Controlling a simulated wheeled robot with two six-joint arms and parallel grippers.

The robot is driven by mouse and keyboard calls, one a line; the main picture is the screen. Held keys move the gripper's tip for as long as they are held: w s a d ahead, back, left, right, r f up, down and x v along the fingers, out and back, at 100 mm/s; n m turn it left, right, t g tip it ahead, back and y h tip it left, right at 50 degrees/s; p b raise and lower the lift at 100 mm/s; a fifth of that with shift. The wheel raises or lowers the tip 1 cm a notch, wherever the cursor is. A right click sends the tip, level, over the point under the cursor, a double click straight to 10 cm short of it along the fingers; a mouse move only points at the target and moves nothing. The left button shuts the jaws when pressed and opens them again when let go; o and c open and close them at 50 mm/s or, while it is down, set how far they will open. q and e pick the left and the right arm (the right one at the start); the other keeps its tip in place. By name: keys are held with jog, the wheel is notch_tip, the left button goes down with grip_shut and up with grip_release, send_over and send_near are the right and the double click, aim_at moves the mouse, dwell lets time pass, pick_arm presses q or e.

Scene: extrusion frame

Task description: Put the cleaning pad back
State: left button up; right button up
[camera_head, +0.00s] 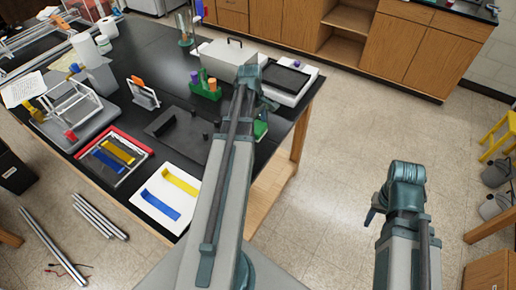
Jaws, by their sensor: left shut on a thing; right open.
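My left gripper (268,104) is over the right part of the black table, partly hidden behind its own wrist. It is shut on a small green thing, probably the cleaning pad (261,129), which shows just below the fingers beside my forearm. The pad is mostly hidden, and I cannot tell whether it touches the table. My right gripper (370,216) is over open floor right of the table, mostly hidden by its own arm; it is open, with nothing seen in it.
The black table (140,65) holds a white sheet (150,204) with yellow and blue pieces, a red-edged tray (83,153), a dark grey plate (165,130), a green rack (207,90) and a white scale-like device (290,82). Metal bars (100,217) lie on the floor.

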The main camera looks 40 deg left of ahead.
aim_at(259, 152)
pick_arm(q)
jog(key=shift+f+b, duration=5.1)
jog(key=shift+f, duration=0.1)
jog(key=shift+r, duration=0.15)
jog(key=o, duration=1)
jog(key=shift+f, duration=0.2)
jog(key=shift+o, duration=0.9)
jog(key=shift+r, duration=0.2)
